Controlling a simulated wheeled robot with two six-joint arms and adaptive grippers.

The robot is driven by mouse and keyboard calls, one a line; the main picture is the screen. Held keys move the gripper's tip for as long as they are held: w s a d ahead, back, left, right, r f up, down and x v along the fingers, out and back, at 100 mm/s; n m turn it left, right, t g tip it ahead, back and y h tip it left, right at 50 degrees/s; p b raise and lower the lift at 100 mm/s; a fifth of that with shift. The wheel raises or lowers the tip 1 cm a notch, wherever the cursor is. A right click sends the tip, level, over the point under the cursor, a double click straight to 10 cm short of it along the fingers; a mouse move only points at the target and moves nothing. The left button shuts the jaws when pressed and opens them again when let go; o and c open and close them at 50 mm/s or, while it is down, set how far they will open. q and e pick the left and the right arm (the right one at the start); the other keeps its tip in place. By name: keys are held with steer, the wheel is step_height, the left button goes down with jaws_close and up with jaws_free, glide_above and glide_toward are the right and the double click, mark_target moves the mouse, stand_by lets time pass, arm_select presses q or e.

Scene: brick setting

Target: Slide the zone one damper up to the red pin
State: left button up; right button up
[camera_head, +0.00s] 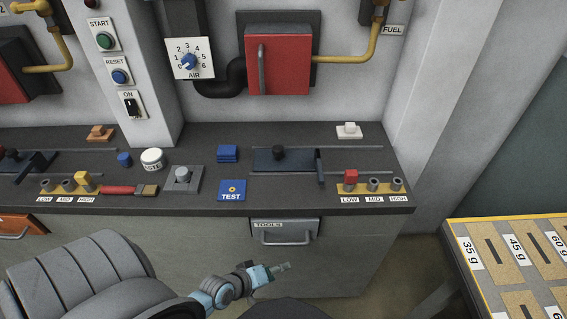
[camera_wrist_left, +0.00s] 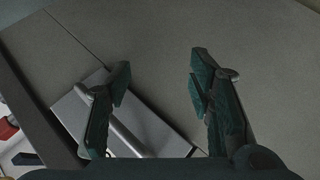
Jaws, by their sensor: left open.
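No zone number is readable. My left gripper (camera_head: 283,267) is below the counter's front edge, before the cabinet, apart from the damper. In the wrist view the left gripper (camera_wrist_left: 160,75) is open with nothing held. My right gripper is not in view.
A TOOLS drawer (camera_head: 285,231) with a bar handle is behind my left gripper; it also shows in the wrist view (camera_wrist_left: 155,125). A blue TEST plate (camera_head: 232,190), blue block (camera_head: 228,153) and brush (camera_head: 145,190) lie left of the damper. A weight tray (camera_head: 485,288) stands at right.

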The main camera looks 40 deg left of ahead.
mark_target(275, 153)
arm_select(q)
steer(key=w+d+r+n+t+h+b, duration=0.1)
steer(key=w+d+r+n+t+h, duration=0.15)
steer(key=r, duration=0.45)
steer(key=w+d+r+n+t+h+b, duration=0.1)
steer(key=w+d+r+n+t+b, duration=0.15)
steer(key=r, duration=0.35)
steer(key=w+a+r+n+t+y, duration=0.1)
steer(key=a+r+n+y, duration=0.1)
steer(key=a+n, duration=0.4)
steer(key=w+a+r+n+t+y, duration=0.1)
steer(key=w+a+r+n+y, duration=0.1)
steer(key=a+n, duration=0.4)
steer(key=w+a+r+n+t+y+p, duration=0.1)
steer(key=a+n+y, duration=0.4)
steer(key=n, duration=0.6)
steer(key=shift+w+a+r+y, duration=0.2)
steer(key=shift+w+a+r, duration=0.05)
steer(key=shift+r, duration=0.4)
steer(key=shift+w+a+r+y, duration=0.15)
steer(key=shift+w+a+r, duration=0.1)
steer(key=shift+r, duration=0.35)
steer(key=shift+n, duration=0.3)
steer(key=x, duration=1.4)
steer(key=shift+b, duration=0.35)
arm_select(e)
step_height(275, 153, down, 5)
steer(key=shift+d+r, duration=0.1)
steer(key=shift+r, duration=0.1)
